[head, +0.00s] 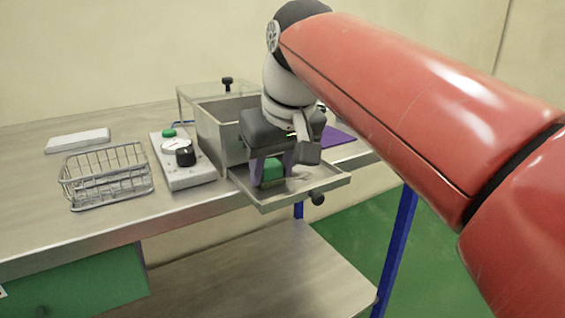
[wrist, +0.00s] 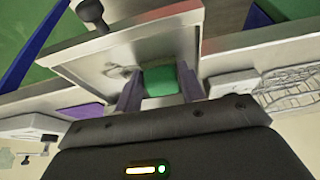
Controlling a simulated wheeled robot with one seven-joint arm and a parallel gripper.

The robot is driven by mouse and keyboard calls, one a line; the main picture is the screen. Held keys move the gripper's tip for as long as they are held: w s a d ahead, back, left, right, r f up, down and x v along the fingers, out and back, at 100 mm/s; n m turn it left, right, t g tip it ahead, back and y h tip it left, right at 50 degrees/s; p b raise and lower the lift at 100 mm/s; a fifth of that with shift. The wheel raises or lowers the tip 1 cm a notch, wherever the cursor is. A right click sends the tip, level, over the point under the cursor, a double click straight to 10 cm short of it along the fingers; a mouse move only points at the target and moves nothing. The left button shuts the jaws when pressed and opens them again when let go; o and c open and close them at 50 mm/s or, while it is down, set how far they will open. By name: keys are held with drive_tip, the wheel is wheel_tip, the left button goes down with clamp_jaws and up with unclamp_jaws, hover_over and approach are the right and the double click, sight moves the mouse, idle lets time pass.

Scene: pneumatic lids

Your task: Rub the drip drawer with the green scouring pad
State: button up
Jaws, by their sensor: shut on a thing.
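The green scouring pad (head: 271,172) is between the fingers of my gripper (head: 270,175), which is shut on it. In the wrist view the pad (wrist: 160,81) shows between the two purple-grey fingertips (wrist: 158,90). The drip drawer (head: 291,191) is a shallow metal tray with a dark knob (head: 318,198), pulled out from the metal box. The pad is over the inside of the drawer, low down; I cannot tell if it touches the drawer floor. A greyish smear (wrist: 118,72) shows on the drawer floor beside the pad in the wrist view.
The metal box (head: 208,138) with a clear lid stands behind the drawer. To its left are a control panel (head: 188,174) with a dial and black knob, a wire basket (head: 108,184) and a white block (head: 78,140). A purple cloth (head: 335,138) lies right. The drawer overhangs the bench's front edge.

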sight(310, 169)
drive_tip(key=shift+s+a+f, duration=0.1)
drive_tip(key=shift+s+a, duration=0.4)
drive_tip(key=shift+a, duration=0.2)
drive_tip(key=shift+w+d, duration=0.5)
drive_tip(key=shift+d, duration=0.2)
drive_tip(key=shift+w+d, duration=0.5)
drive_tip(key=shift+d, duration=0.15)
drive_tip(key=shift+w+d, duration=0.5)
drive_tip(key=shift+d, duration=0.25)
drive_tip(key=shift+w+d, duration=0.45)
drive_tip(key=shift+d, duration=0.3)
drive_tip(key=shift+w+d, duration=0.45)
drive_tip(key=shift+d, duration=0.2)
drive_tip(key=shift+w+d, duration=0.45)
drive_tip(key=shift+d, duration=0.2)
drive_tip(key=shift+r, duration=0.2)
